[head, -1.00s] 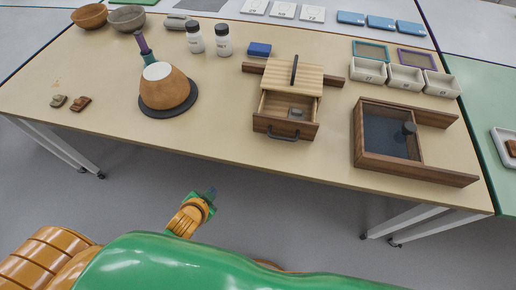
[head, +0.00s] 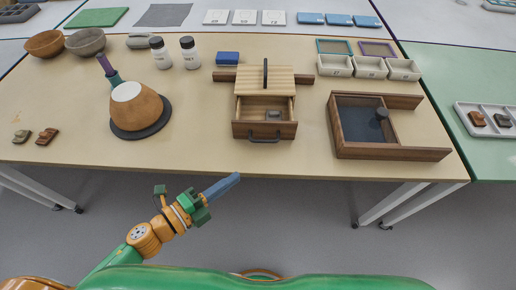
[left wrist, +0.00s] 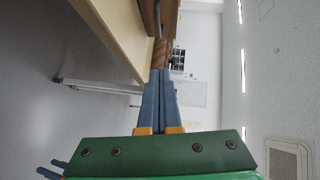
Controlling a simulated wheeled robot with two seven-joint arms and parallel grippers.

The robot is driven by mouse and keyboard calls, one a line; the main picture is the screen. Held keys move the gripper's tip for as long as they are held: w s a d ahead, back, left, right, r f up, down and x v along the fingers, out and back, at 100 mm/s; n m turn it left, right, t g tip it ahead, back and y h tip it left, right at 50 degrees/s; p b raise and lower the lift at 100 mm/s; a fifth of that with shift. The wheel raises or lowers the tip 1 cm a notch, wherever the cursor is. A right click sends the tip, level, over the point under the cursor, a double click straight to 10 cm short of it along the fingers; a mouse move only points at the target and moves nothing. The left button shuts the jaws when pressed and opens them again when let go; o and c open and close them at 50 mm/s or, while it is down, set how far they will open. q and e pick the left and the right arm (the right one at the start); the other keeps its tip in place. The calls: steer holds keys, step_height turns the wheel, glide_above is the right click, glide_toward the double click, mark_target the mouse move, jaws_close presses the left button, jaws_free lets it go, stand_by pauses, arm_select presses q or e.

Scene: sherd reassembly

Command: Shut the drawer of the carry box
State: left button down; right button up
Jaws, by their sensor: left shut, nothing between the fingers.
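The carry box (head: 250,78) stands on the table, with a slatted light wood lid and a dark upright handle. Its drawer (head: 264,130) is pulled out toward me, with a dark bar handle on the front. A small grey piece (head: 273,115) lies inside the drawer. My left gripper (head: 232,180) is shut and empty, in front of the table edge, below and left of the drawer front and apart from it. In the left wrist view its blue fingers (left wrist: 160,95) lie together, with the table edge and part of the brown box beyond. My right gripper is not in view.
The table (head: 200,155) is clear around the drawer front. A wooden tray with a sliding lid (head: 428,155) lies to the right. A brown vessel on a dark disc (head: 138,112) stands to the left. White bottles (head: 160,54) and bowls (head: 45,44) stand behind.

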mark_target(269, 142)
arm_select(q)
steer(key=p+x, duration=0.1)
steer(key=x, duration=0.8)
steer(key=shift+w+r, duration=0.1)
steer(key=w, duration=0.1)
steer(key=w+f, duration=0.1)
steer(key=w, duration=0.1)
steer(key=shift+w+d+b, duration=0.1)
steer(key=shift+w+b, duration=0.1)
steer(key=shift+b, duration=0.1)
steer(key=shift+w, duration=0.4)
